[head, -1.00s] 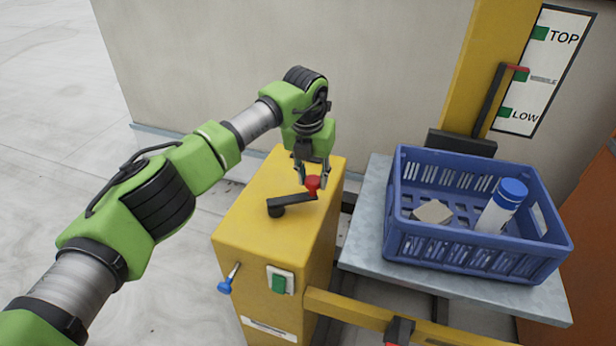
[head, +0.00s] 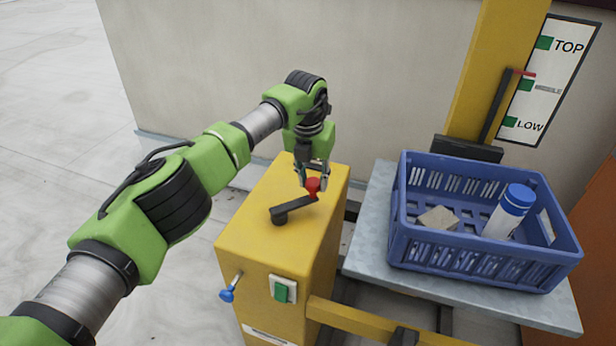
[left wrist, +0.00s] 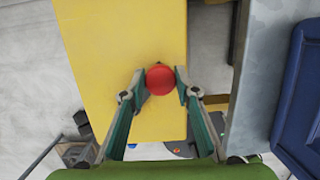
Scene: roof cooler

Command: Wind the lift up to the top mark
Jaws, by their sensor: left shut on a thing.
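My left gripper (head: 312,178) is shut on the red knob (head: 313,188) of the black crank (head: 292,210) on top of the yellow winch box (head: 262,230). In the left wrist view the red knob (left wrist: 160,79) sits between the fingertips. The crank arm points to the right and away from its hub. The lift platform (head: 375,225) carries a blue crate. On the scale board (head: 548,85), the red pointer (head: 522,73) is between the TOP and LOW marks, near the middle green mark. My right gripper is not in view.
The blue crate (head: 480,262) holds a blue-capped white bottle (head: 507,213) and a grey-beige block (head: 438,217). The winch box's front has a blue-knobbed lever (head: 228,294) and a green button (head: 282,290). A yellow mast (head: 485,70) stands behind the platform.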

